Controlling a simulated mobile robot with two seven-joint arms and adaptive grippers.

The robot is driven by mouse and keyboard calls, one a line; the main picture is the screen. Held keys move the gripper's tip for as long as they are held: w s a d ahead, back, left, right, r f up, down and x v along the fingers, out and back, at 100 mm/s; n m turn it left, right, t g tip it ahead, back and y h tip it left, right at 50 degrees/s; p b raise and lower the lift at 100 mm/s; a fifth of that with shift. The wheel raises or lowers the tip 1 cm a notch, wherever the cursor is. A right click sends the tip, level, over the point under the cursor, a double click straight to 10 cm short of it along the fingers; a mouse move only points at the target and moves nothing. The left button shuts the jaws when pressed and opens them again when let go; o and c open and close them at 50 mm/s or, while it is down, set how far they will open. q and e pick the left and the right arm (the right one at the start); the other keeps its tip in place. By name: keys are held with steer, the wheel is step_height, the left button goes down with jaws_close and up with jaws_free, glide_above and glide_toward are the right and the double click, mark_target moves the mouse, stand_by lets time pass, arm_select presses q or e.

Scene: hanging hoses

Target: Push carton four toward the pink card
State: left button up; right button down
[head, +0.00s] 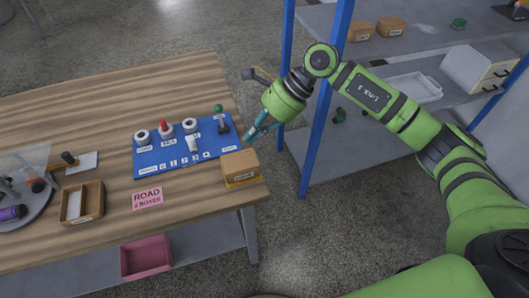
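A small brown carton (240,165) with a yellowish lower band and a label too small to read stands near the right edge of the wooden table. I cannot confirm its number. The pink card (148,198) with dark lettering lies flat to its left and nearer the front edge, with bare wood between them. My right gripper (257,133) reaches in from the right, its teal fingers pointing down and left just beyond the carton's far right side. I cannot tell whether it touches the carton or how wide its fingers are. My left gripper is not in view.
A blue board (188,148) with rings and pegs lies just left of the carton. A wooden tray (82,203) and a grey round tray (30,197) stand left of the card. A blue-post shelf (318,110) stands to the right, past the table edge.

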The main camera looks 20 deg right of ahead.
mark_target(241, 166)
steer(key=d+n+h, duration=0.1)
steer(key=d+h, duration=0.4)
steer(key=d, duration=0.5)
steer(key=a+f+p, duration=0.4)
steer(key=a+f, duration=0.3)
steer(key=f, duration=0.2)
steer(key=shift+w+f, duration=0.2)
steer(key=a+b, duration=0.3)
steer(key=a, duration=0.3)
steer(key=a+b, duration=0.3)
steer(key=a, duration=0.2)
steer(key=shift+s+a+f+b, duration=0.15)
steer(key=shift+a+f+b, duration=0.05)
steer(key=shift+a+b, duration=0.2)
steer(key=shift+a+r, duration=0.15)
steer(key=shift+a, duration=0.05)
